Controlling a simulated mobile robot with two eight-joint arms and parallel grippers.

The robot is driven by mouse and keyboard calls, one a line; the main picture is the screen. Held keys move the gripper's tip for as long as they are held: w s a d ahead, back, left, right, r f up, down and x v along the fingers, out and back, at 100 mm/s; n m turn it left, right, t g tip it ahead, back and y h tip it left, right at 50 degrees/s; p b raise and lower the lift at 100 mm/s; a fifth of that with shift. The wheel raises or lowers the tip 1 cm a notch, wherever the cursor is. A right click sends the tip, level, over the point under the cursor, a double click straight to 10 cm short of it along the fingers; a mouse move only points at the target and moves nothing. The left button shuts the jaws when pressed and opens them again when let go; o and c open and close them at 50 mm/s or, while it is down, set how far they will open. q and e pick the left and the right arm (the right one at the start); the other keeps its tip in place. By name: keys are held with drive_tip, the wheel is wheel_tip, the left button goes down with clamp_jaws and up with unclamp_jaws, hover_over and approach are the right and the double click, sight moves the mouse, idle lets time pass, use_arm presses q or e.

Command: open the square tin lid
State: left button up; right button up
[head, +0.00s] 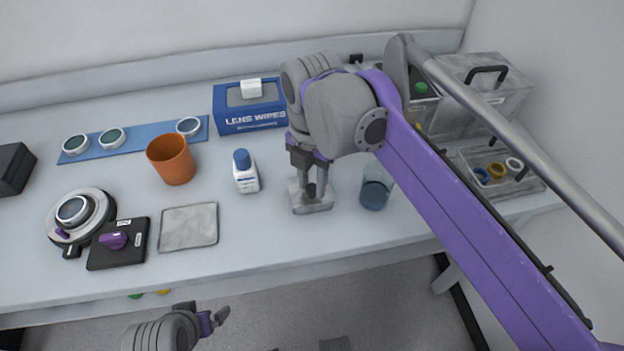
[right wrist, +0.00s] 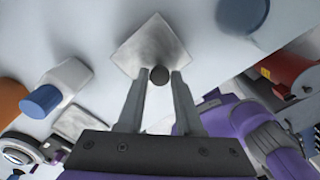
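The square tin (head: 325,206) is a small grey metal box at the middle of the bench. Its lid (right wrist: 150,47), pale and square with a dark round knob, faces the camera in the right wrist view. The lid appears seated on the tin. My right gripper (head: 312,188) points down at it. Its fingertips (right wrist: 160,75) stand on either side of the knob, with no clear gap, and appear shut on it. My left gripper (head: 204,312) is low in the head view, in front of the bench, with its fingers apart and empty.
A glass beaker (head: 375,190) stands close right of the tin, a white bottle (head: 247,178) to its left. The blue wipes box (head: 235,118) is behind. An orange cup (head: 171,160), grey plate (head: 188,227) and black-based device (head: 118,252) are farther left. Bins (head: 480,95) stand at right.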

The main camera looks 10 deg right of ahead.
clamp_jaws()
idle(1.1)
